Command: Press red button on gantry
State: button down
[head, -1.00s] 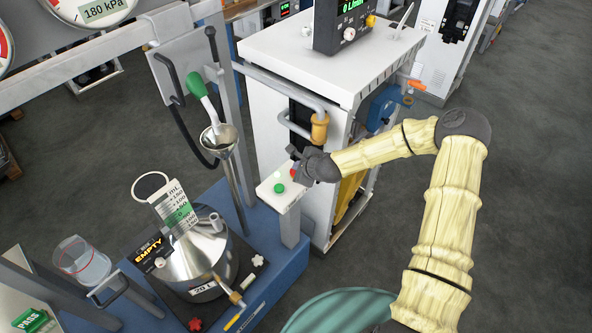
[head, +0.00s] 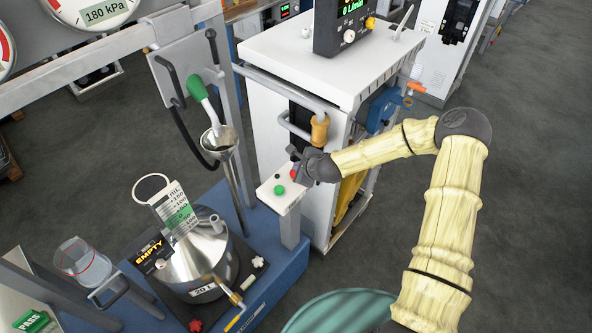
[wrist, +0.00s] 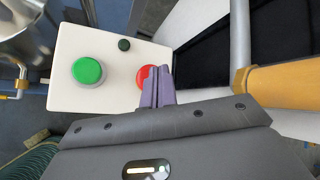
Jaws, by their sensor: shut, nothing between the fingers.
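The red button (wrist: 146,76) sits on a white panel (wrist: 68,35) beside a larger green button (wrist: 88,71) and a small dark knob (wrist: 124,44). In the head view the red button (head: 293,173) is at the panel's far end, partly hidden by my gripper (head: 299,166). In the wrist view my gripper (wrist: 159,72) is shut and empty. Its purple fingertips overlap the right part of the red button. I cannot tell whether they touch it. In the head view the green button (head: 279,190) is clear of my gripper.
Dark floor at the right is open.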

jog(key=shift+r, duration=0.35)
jog(key=shift+r+p, duration=1.9)
jog(key=shift+r, duration=0.65)
jog(key=s+d+r+n+g+h, duration=0.1)
jog(key=s+d+r+n, duration=0.4)
jog(key=s, duration=0.3)
jog(key=s+d+r+n+g+h, duration=0.2)
jog(key=s+d+r+n, duration=0.3)
jog(key=s+n, duration=0.3)
jog(key=s+d+r+n+g+h, duration=0.2)
jog(key=s+d+r+n, duration=0.4)
jog(key=s, duration=0.4)
jog(key=shift+d+n+b, duration=0.4)
jog(key=shift+d+n, duration=0.1)
jog(key=shift+n, duration=0.1)
